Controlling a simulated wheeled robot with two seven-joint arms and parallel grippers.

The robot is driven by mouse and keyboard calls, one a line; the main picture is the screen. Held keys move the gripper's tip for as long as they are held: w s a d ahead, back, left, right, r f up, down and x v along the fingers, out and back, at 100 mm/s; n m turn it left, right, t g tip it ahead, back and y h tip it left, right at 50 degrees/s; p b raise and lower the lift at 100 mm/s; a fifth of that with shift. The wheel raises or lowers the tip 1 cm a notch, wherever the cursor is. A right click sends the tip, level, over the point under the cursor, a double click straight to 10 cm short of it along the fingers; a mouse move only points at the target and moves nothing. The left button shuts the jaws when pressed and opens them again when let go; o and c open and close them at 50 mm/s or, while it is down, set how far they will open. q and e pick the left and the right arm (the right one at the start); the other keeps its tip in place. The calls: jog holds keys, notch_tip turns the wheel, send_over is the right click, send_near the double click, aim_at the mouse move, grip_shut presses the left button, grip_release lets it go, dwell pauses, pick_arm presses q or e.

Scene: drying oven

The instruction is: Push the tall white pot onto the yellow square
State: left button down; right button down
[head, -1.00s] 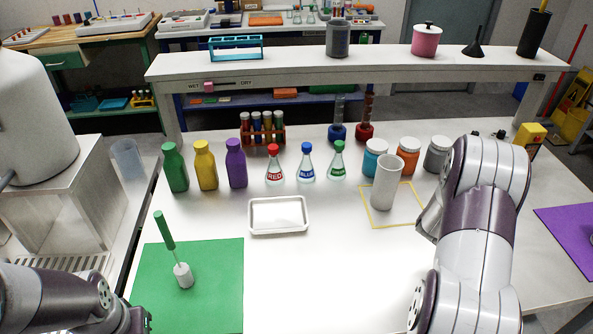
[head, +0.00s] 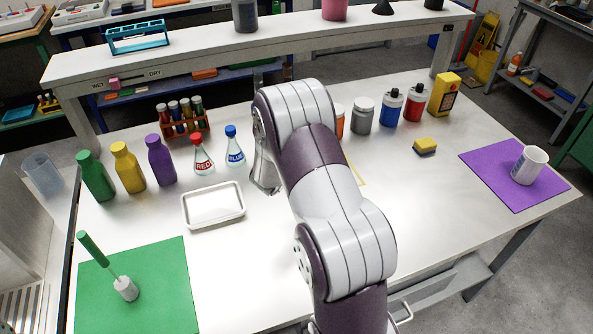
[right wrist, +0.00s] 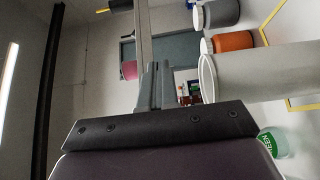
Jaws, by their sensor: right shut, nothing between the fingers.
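The tall white pot (right wrist: 262,78) shows in the right wrist view, which is turned sideways, and seems to stand upright. Its base runs off the right edge of that view. Yellow outline of the square (right wrist: 302,106) shows on both sides of the pot, but I cannot tell whether the base lies wholly inside. In the head view my right arm hides the pot and most of the yellow square (head: 355,170). My right gripper (right wrist: 155,72) is shut and empty, beside the pot and apart from it in the picture. My left gripper is out of view.
The green-labelled flask (right wrist: 273,142) is near the pot in the right wrist view. Red (head: 201,160) and blue (head: 235,152) flasks and a white tray (head: 187,213) are left of my arm. A grey jar (head: 363,116) and yellow sponge (head: 425,146) are right. The front right table is clear.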

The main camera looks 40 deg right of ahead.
jog(key=w+a, duration=0.3)
jog(key=a, duration=0.4)
jog(key=f, duration=0.5)
jog(key=f+b, duration=0.1)
jog(key=f, duration=0.9)
jog(key=shift+w+d+f+b, duration=0.15)
jog(key=shift+d+f+b, duration=0.05)
jog(key=shift+d+b, duration=0.15)
jog(key=shift+d+r, duration=0.15)
jog(key=shift+d, duration=0.15)
jog(key=shift+s+d, duration=0.15)
jog(key=shift+s, duration=0.1)
jog(key=d, duration=0.1)
jog(key=s+d+p, duration=0.1)
jog(key=shift+s+d+r, duration=0.1)
jog(key=shift+s+d, duration=0.05)
jog(key=shift+d, duration=0.15)
jog(key=shift+s+d, duration=0.25)
jog(key=shift+d, duration=0.2)
jog(key=shift+a, duration=0.1)
